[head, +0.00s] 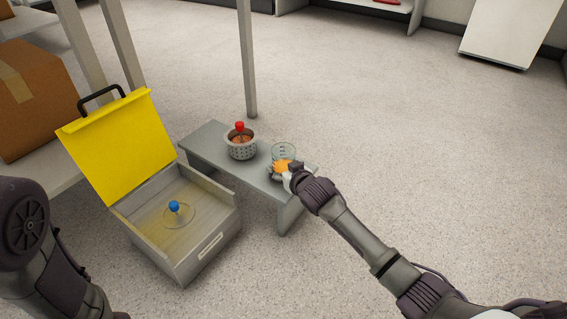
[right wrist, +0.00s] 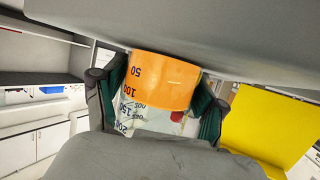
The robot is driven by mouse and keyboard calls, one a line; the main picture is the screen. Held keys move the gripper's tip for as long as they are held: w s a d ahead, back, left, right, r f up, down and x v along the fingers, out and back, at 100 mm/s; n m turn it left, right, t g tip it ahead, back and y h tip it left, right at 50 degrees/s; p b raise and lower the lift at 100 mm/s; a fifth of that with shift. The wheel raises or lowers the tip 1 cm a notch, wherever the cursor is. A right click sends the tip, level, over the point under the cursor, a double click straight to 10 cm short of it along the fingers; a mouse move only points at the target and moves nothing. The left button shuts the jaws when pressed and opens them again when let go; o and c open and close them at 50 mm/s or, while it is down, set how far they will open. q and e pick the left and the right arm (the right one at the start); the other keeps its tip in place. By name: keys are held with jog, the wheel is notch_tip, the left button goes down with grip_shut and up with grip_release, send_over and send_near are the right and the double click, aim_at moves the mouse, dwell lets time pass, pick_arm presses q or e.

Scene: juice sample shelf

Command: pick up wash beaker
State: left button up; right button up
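The wash beaker (head: 284,152) is clear glass with an orange lower part, at the right end of a low grey bench. In the right wrist view the beaker (right wrist: 162,82) appears upside down, with volume marks on its side. My right gripper (head: 289,172) is at the beaker. In the right wrist view its green-padded fingers (right wrist: 160,100) lie against both sides of the orange part. The beaker's base is at the grey surface; I cannot tell whether it touches. My left arm shows at the lower left; its gripper is out of view.
The grey bench (head: 208,141) also carries a perforated metal pot (head: 241,150) with a red-knobbed item (head: 239,126). Left of it stands an open box (head: 205,247) with a raised yellow lid (head: 118,145) and a blue-knobbed disc (head: 174,208) inside. The floor to the right is clear.

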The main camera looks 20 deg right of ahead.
jog(key=c, duration=0.7)
jog(key=shift+r, duration=0.1)
jog(key=shift+c, duration=0.2)
